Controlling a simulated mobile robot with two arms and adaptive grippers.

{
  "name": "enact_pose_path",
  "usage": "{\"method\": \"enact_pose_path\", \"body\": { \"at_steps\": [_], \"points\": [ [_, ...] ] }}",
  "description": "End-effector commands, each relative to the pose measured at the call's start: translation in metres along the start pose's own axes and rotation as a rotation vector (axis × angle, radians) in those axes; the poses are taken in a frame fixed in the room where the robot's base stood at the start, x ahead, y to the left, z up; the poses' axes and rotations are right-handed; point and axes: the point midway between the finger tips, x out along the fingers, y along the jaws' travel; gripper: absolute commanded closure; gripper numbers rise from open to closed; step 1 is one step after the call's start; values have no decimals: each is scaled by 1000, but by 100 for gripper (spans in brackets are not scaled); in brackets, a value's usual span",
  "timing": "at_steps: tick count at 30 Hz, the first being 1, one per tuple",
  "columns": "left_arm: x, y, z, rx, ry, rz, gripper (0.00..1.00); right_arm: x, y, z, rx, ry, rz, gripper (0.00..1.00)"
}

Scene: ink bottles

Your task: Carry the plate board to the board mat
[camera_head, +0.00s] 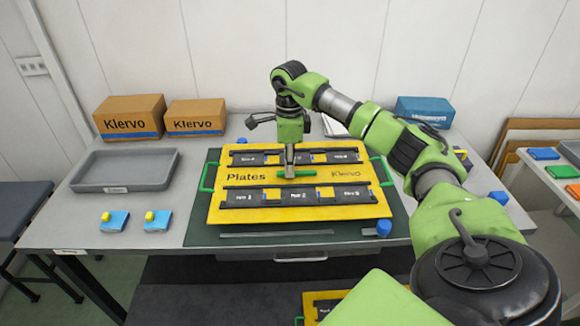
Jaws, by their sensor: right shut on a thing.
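The plate board (350,186) is a yellow board with black slotted strips, the word "Plates" and green handles at its left and right ends. It lies over a dark green mat (215,237) on the table, which I take for the board mat. I cannot tell whether the board touches the mat. My right gripper (290,171) points down at the middle of the board and is shut on a short green grip bar (304,174) there. The gripper and arm hide a little of the board's upper strip. My left gripper is not in view.
A grey tray (73,180) and two Klervo cartons (130,117) (195,116) stand on the left. Blue pads with yellow blocks (114,221) lie at the front left. A blue box (425,108) stands at the back right. Another yellow board (309,305) shows below the table edge.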

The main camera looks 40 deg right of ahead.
Motion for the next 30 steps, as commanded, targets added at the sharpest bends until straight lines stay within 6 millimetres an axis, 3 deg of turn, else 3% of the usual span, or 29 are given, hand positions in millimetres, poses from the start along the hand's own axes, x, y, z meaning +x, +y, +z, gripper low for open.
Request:
{"method": "enact_pose_path", "body": {
  "at_steps": [12, 26, 27, 28, 30],
  "points": [
    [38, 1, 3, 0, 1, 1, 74, 38, -6, -2, 1, -1, -2, 100],
    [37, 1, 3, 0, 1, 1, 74, 41, -5, -2, 2, 0, 0, 100],
    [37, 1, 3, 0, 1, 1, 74, 41, -5, -2, 1, 1, 0, 80],
    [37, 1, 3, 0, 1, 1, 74, 41, -5, -2, 1, 1, 0, 74],
    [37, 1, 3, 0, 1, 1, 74, 41, -5, -2, 2, 1, 0, 74]
  ]
}}
